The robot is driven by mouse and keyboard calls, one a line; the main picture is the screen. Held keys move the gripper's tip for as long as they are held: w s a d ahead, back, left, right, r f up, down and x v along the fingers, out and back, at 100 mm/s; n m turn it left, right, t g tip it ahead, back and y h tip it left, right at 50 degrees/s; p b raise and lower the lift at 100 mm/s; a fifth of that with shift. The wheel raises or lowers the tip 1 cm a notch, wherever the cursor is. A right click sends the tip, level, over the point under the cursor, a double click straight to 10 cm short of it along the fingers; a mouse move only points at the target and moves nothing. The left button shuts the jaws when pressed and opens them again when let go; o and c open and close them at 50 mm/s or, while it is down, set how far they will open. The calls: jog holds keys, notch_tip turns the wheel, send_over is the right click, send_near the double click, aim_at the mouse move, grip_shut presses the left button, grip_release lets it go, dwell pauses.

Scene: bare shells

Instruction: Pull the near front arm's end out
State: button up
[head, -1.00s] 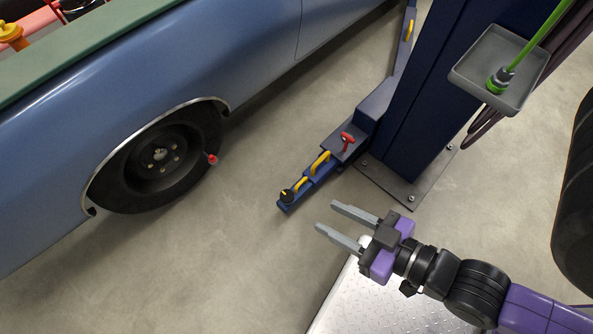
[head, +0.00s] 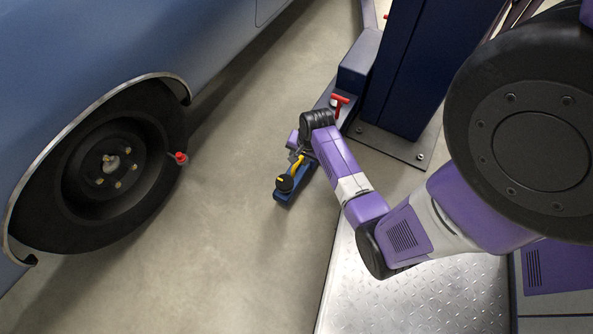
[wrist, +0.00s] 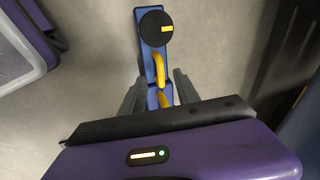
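The near front arm of the lift is blue, low over the floor. Its end section (head: 287,193) carries a round black pad (head: 284,183) with a yellow mark and a yellow handle (head: 299,165). In the wrist view the black pad (wrist: 156,28) is at the top and the yellow handle (wrist: 160,69) is below it. My gripper (wrist: 158,80) is above the arm with its grey fingers apart, one on each side of the blue section and the handle. I see a gap beside each finger. In the head view my arm hides most of the gripper.
A red T-shaped handle (head: 339,102) stands farther back on the lift arm, near the dark blue post (head: 405,70). The blue car (head: 160,35) with its wheel (head: 112,170) is at the left. Bare floor (head: 230,150) lies between them.

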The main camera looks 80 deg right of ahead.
aim_at(296, 165)
jog(key=shift+m+y, duration=0.4)
jog(key=shift+m, duration=0.4)
jog(key=d+f+b, duration=0.1)
jog(key=f, duration=0.2)
jog(key=w+d+f+b, duration=0.1)
jog(key=f+b, duration=0.1)
jog(key=f, duration=0.1)
jog(key=f+b, duration=0.2)
jog(key=f, duration=0.1)
jog(key=shift+w+d, duration=0.3)
jog(key=shift+d, duration=0.1)
jog(key=shift+r, duration=0.1)
grip_shut()
jog(key=shift+a, duration=0.1)
